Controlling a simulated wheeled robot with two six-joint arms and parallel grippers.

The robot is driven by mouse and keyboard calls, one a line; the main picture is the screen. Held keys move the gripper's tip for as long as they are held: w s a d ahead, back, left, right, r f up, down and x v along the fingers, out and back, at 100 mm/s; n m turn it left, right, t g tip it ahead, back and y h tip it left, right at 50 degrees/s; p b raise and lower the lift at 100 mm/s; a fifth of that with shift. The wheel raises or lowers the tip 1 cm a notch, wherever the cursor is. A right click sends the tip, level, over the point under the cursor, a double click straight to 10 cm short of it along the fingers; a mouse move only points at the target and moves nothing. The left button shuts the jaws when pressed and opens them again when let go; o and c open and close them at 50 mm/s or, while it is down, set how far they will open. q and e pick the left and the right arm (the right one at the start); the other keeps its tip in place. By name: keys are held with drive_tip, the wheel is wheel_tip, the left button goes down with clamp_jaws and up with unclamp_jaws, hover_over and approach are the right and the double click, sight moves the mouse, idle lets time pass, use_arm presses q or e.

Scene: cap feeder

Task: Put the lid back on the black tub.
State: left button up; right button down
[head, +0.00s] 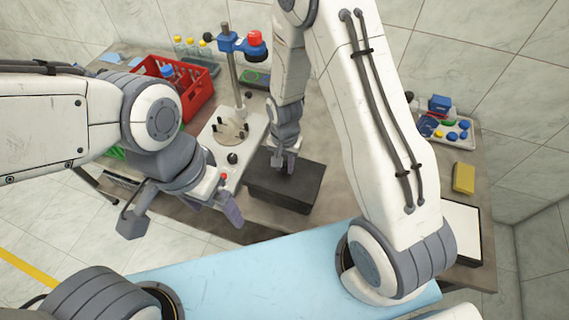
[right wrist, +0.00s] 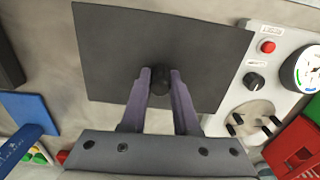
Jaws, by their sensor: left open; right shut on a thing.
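The black tub (head: 280,202) stands on the bench in the middle of the head view. Its flat dark lid (head: 306,176) lies over the tub's top; I cannot tell whether it is fully seated or slightly above the rim. In the right wrist view the lid (right wrist: 110,50) is a dark rectangle with a round black knob (right wrist: 160,80) at its middle. My right gripper (head: 284,168) is shut on that knob. My left gripper (head: 181,216) is open and empty, in front of the bench to the left of the tub. The tub's inside is hidden.
A grey-white device with a dial plate (head: 228,128) and red button stands close left of the tub. A red crate (head: 192,100) is behind it. A tray with blue caps (head: 450,133) and a yellow block (head: 464,178) lie at right.

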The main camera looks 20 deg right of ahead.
drive_tip(key=shift+f, duration=0.15)
idle(0.6)
drive_tip(key=shift+c, duration=0.5)
unclamp_jaws()
wheel_tip(320, 180, up, 8)
drive_tip(key=p, duration=0.6)
drive_tip(key=shift+f, duration=0.2)
drive_tip(key=shift+c, duration=0.3)
clamp_jaws()
idle(0.6)
drive_tip(key=shift+f, duration=0.2)
idle(0.3)
